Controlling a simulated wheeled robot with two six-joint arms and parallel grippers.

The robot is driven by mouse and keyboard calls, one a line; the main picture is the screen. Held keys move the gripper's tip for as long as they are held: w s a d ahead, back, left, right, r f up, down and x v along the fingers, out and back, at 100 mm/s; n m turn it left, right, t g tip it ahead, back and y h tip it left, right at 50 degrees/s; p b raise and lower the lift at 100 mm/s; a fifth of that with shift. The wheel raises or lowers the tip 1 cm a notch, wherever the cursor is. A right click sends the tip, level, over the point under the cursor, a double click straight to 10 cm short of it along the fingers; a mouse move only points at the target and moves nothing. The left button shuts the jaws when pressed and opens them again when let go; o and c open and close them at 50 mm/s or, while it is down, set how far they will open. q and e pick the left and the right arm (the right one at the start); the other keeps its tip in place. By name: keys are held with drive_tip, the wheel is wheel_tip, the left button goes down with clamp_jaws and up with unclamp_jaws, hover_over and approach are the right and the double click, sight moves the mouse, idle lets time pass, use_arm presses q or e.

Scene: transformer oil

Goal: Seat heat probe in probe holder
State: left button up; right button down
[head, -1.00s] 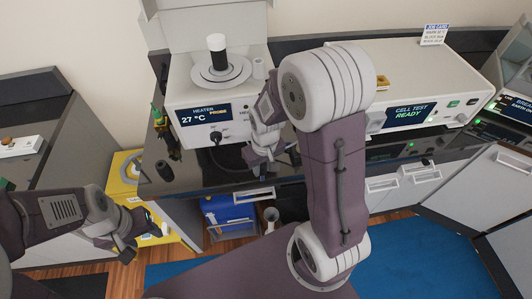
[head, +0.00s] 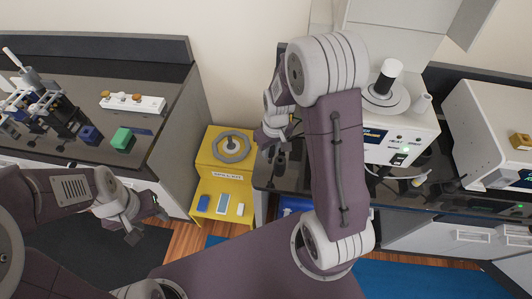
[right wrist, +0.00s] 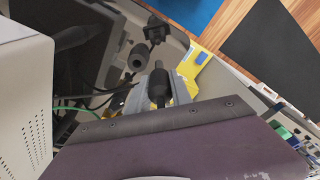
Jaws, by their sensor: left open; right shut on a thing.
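My right gripper (head: 274,132) is over the left end of the dark bench, partly hidden by my own forearm. In the right wrist view it is shut on a black, thin-tipped piece (right wrist: 158,86), which looks like the heat probe. A dark cylinder with an open end (right wrist: 138,57) is close beyond it, and a dark upright part (right wrist: 155,30) is further up. One of these may be the probe holder; I cannot tell which. Dark upright parts (head: 280,158) also show below the gripper in the head view. My left gripper (head: 147,226) is open and empty, in front of the left bench.
The white heater (head: 400,150) with its plate and white-topped cylinder (head: 387,78) stands right of my right arm. A yellow cart (head: 226,176) with a grey ring (head: 231,146) is between the benches. The left bench holds a green block (head: 122,139) and a rack (head: 45,110).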

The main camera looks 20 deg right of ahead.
use_arm(q)
wheel_tip(320, 180, up, 11)
drive_tip(key=p, duration=0.9)
drive_tip(key=shift+r, duration=0.15)
use_arm(e)
drive_tip(key=w+d+r, duration=0.1)
drive_tip(key=d+r, duration=0.3)
drive_tip(key=r, duration=0.3)
drive_tip(key=shift+w+d+r+n, duration=0.15)
drive_tip(key=shift+d+n, duration=0.15)
drive_tip(key=shift+d, duration=0.05)
use_arm(q)
drive_tip(key=shift+s, duration=0.2)
wheel_tip(320, 180, down, 8)
drive_tip(key=b, duration=0.8)
use_arm(e)
wheel_tip(320, 180, down, 9)
use_arm(q)
drive_tip(key=shift+f+b, duration=0.3)
drive_tip(key=shift+f+b, duration=2.45)
drive_tip(key=shift+b, duration=0.05)
use_arm(e)
drive_tip(key=shift+f, duration=2.8)
